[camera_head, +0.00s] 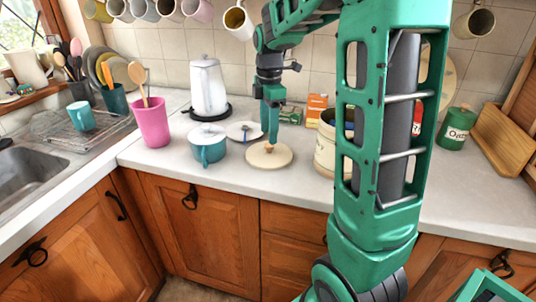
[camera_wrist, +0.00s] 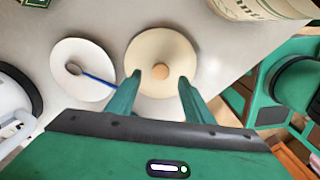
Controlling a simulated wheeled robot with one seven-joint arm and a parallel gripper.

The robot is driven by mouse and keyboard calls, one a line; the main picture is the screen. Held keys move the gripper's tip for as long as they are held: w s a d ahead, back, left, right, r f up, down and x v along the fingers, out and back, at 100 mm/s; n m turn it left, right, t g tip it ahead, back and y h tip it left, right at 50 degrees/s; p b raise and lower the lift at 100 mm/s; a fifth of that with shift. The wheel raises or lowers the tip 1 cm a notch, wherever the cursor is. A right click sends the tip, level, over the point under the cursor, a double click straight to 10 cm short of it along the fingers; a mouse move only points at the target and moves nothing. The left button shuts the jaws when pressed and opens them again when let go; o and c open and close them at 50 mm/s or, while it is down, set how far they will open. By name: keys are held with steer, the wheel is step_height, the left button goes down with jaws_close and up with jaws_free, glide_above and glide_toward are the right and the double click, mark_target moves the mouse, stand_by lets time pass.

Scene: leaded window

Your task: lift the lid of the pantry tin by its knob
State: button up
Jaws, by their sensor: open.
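The cream lid (camera_head: 285,158) lies flat on the worktop, apart from the tin. Its round wooden knob (camera_wrist: 160,71) is in the middle of the lid (camera_wrist: 160,44) in the wrist view. The cream pantry tin (camera_head: 324,152) stands to the right of the lid, largely hidden behind my arm; part of its lettered side (camera_wrist: 262,8) shows at the top of the wrist view. My gripper (camera_head: 271,143) points down over the lid. In the wrist view its open fingers (camera_wrist: 160,78) appear on either side of the knob, with nothing held between them. Contact with the lid cannot be told.
A white saucer with a spoon (camera_head: 238,131) lies left of the lid, with a lidded teal pot (camera_head: 208,150) beyond it. A white kettle (camera_head: 208,88) stands behind. Small boxes (camera_head: 316,107) stand behind the lid. The worktop in front of the lid is clear.

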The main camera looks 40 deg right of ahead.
mark_target(269, 150)
steer(key=shift+w+f, duration=0.1)
steer(key=shift+f, duration=2.55)
steer(key=c, duration=1.1)
